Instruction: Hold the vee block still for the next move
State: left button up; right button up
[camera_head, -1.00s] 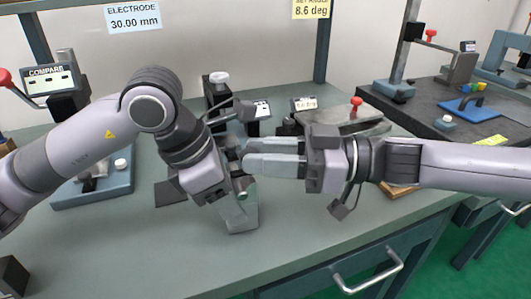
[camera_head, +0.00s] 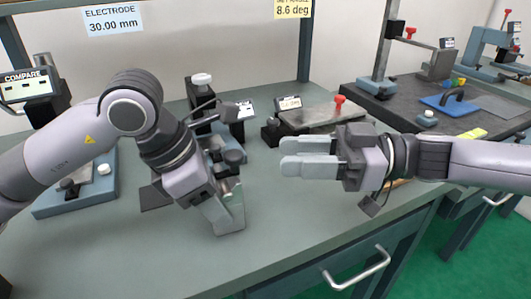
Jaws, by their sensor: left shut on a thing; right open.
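The gripper body hides much of the block, and I cannot see exactly where the fingers touch.
Behind my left gripper stands a dark fixture with a white knob (camera_head: 202,79). A grey plate device with a red knob (camera_head: 339,100) stands behind my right gripper. A blue-based stand (camera_head: 75,200) is at left. The front of the bench (camera_head: 290,235) is clear.

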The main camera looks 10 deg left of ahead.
jog(key=d, duration=0.5)
jog(key=shift+w, duration=0.35)
pick_arm(q)
jog(key=o, duration=1.2)
jog(key=shift+o, duration=0.2)
jog(key=shift+r, duration=0.1)
